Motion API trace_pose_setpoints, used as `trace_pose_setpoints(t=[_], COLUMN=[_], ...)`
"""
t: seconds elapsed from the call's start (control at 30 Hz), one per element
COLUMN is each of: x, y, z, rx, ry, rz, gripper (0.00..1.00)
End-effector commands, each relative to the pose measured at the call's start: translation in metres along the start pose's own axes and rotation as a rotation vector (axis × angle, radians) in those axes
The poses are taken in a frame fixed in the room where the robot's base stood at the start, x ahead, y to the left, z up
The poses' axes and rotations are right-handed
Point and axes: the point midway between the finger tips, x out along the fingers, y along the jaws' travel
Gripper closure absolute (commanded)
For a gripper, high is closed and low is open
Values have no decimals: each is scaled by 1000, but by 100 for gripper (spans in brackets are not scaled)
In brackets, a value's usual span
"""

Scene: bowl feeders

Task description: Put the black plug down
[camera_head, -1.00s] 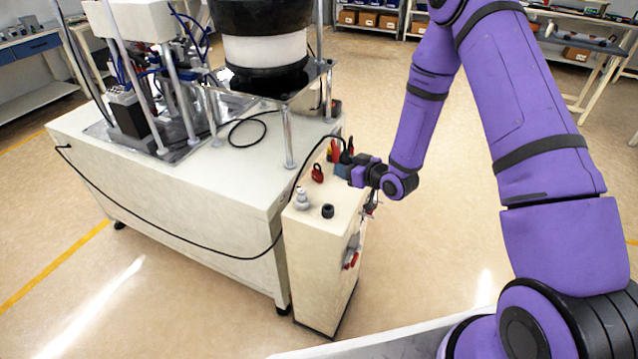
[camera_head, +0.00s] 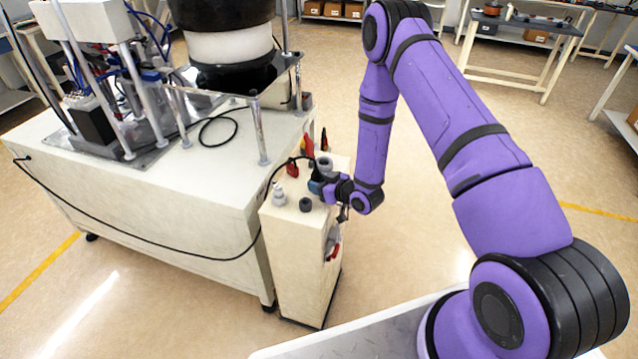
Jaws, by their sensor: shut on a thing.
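My gripper (camera_head: 318,187) is low over the top of the narrow cream cabinet (camera_head: 292,231), reaching in from the right. It is shut on the black plug (camera_head: 314,174), a small dark piece at the end of the black cable (camera_head: 271,181). The gripper's fingers hide most of the plug. I cannot tell whether the plug touches the cabinet top. The cable arches over the cabinet's left edge and hangs along the big cream machine table.
On the cabinet top stand a pale fitting (camera_head: 278,196), a dark round socket (camera_head: 305,204), a red padlock (camera_head: 292,168) and a grey ring (camera_head: 324,163). Red and yellow handles (camera_head: 308,146) rise at the back. The machine table (camera_head: 190,205) stands close on the left.

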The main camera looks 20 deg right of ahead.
Motion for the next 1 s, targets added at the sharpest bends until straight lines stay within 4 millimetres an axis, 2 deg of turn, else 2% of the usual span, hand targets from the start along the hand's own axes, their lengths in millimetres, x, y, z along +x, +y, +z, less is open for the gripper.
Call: trace_pose_setpoints(t=[0.5, 0.53, 0.6, 0.63, 1.0], x=[2, 2, 2, 2, 1], y=[0, 0, 0, 0, 0], z=[7, 6, 6, 6, 1], rx=[0, 0, 0, 0, -1], ry=[1, 2, 1, 1, 2], rz=[0, 0, 0, 0, 0], gripper=[86, 50, 34, 31, 31])
